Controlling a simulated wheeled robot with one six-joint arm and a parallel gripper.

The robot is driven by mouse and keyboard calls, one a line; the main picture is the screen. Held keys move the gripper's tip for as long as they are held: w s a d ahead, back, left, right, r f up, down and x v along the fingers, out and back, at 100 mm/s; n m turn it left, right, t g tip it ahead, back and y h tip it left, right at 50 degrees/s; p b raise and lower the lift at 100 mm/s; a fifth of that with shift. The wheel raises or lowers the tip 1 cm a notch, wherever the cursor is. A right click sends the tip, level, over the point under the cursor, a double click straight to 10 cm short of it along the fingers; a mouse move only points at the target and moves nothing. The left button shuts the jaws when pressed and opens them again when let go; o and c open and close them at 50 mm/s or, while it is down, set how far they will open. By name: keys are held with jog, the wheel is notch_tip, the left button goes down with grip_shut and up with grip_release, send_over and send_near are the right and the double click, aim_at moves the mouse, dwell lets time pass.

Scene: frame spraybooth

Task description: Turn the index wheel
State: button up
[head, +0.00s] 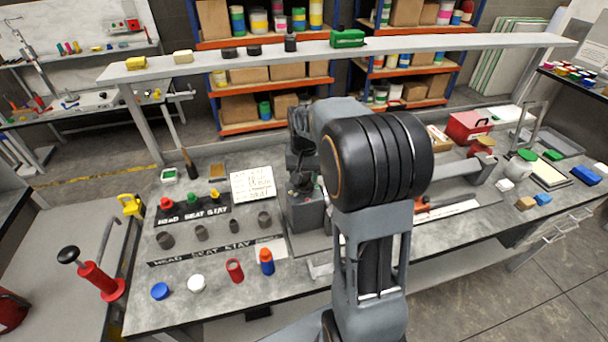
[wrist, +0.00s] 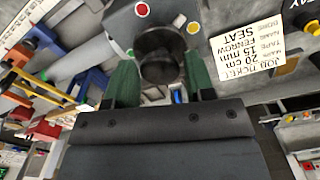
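In the head view my arm covers much of the middle of the bench, and the wheel and fingertips cannot be made out there.
A handwritten job ticket (head: 253,183) lies beside the work spot and reads SEAT in the wrist view (wrist: 243,42). Grey cups, caps and an orange-blue bottle (head: 266,261) stand at the bench's front left. A raised shelf (head: 220,65) runs behind. A red box (head: 468,126) stands right.

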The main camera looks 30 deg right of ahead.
jog(key=c, duration=0.6)
jog(key=shift+n, duration=0.4)
jog(key=n+b, duration=0.1)
jog(key=n, duration=0.9)
jog(key=shift+n, duration=0.7)
jog(key=o, duration=0.9)
jog(key=shift+o, duration=0.2)
